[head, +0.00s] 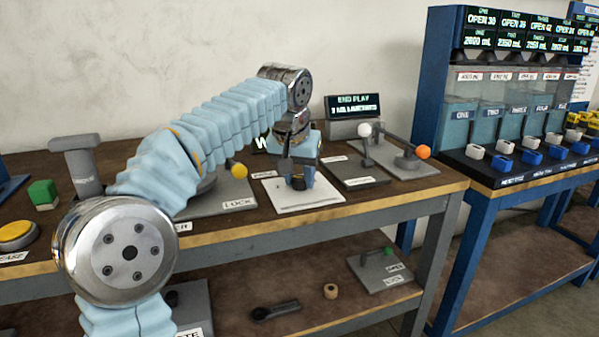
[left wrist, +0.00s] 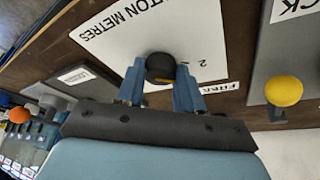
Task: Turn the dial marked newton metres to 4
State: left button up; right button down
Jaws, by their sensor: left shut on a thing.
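The dial is a dark round knob (left wrist: 160,68) on a white plate (left wrist: 200,35) in the left wrist view. The plate's lettering there reads "TON METRES", with a "2" near the knob. In the head view the white plate (head: 318,195) lies on the workbench, and the knob (head: 298,182) is mostly hidden by my gripper. My left gripper (head: 298,172) points down over the plate. In the left wrist view its two blue fingers (left wrist: 160,88) are on either side of the knob and shut on it. The knob's pointer and the other numbers cannot be made out. My right gripper is not in view.
A lever with a yellow ball (head: 239,171) on a grey plate stands just left of the dial. Levers with a white ball (head: 364,130) and an orange ball (head: 423,151) stand to the right. A small display (head: 354,106) is behind the dial.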

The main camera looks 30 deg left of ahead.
pick_arm(q)
jog(key=m, duration=0.1)
jog(key=m+h+p, duration=0.1)
jog(key=m+p, duration=0.1)
jog(key=shift+a+r, duration=0.2)
jog(key=shift+r, duration=0.05)
jog(key=shift+f+m+h+p, duration=0.1)
jog(key=shift+m+h+p, duration=0.45)
jog(key=shift+m, duration=0.65)
jog(key=shift+w+a+m+h, duration=0.15)
jog(key=shift+m+h, duration=0.3)
jog(key=shift+m, duration=0.75)
jog(key=shift+m+g+h, duration=0.3)
jog(key=shift+m+h, duration=0.1)
jog(key=shift+m, duration=1.1)
jog(key=o, duration=1)
jog(key=shift+f, duration=0.1)
jog(key=shift+o, duration=0.2)
